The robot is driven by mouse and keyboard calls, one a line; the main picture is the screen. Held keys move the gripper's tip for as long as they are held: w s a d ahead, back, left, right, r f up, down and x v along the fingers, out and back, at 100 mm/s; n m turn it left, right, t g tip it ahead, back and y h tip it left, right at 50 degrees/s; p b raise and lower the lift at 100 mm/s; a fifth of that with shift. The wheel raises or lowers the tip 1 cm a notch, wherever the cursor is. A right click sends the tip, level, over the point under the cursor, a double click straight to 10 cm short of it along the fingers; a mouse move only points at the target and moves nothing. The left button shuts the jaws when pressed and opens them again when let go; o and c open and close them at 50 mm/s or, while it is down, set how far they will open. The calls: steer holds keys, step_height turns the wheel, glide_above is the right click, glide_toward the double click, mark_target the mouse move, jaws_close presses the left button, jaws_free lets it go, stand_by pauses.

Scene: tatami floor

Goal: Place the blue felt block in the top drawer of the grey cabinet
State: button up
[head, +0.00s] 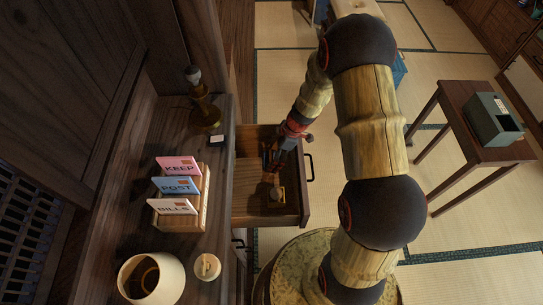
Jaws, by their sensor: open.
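An open drawer (249,205) sticks out to the right from a dark brown wooden cabinet (140,140); no grey cabinet is plain in view. My gripper (271,180) is open and reaches down over or into this drawer. A small yellowish thing (278,194) lies in the drawer beside my fingers. A small bluish patch shows at the back of the drawer near my gripper, but I cannot tell whether it is the blue felt block. My arm and fingers hide part of the drawer's inside.
On the cabinet top stand a letter rack (185,222) with cards, a white pot (150,278), a round lid (207,266) and a brass lamp-like stand (205,110). A grey box (493,118) stands on a side table (460,100) at right. A round patterned surface (300,255) lies below the drawer.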

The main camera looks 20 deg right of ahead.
steer(key=shift+r+p, duration=0.2)
steer(key=shift+p, duration=0.1)
step_height(320, 180, up, 19)
steer(key=s+d+m+p, duration=0.2)
steer(key=d+p, duration=0.1)
steer(key=s+a+r+m+t+h, duration=0.2)
steer(key=s+r+m, duration=0.4)
steer(key=s+r, duration=0.4)
steer(key=s+a+r+m+t+h, duration=0.1)
steer(key=s+r+m+t+h, duration=0.1)
steer(key=s+r+m, duration=0.4)
steer(key=s+r, duration=0.4)
steer(key=r, duration=0.2)
steer(key=shift+a+r+t, duration=0.3)
steer(key=shift+a+r, duration=0.05)
steer(key=shift+r, duration=0.05)
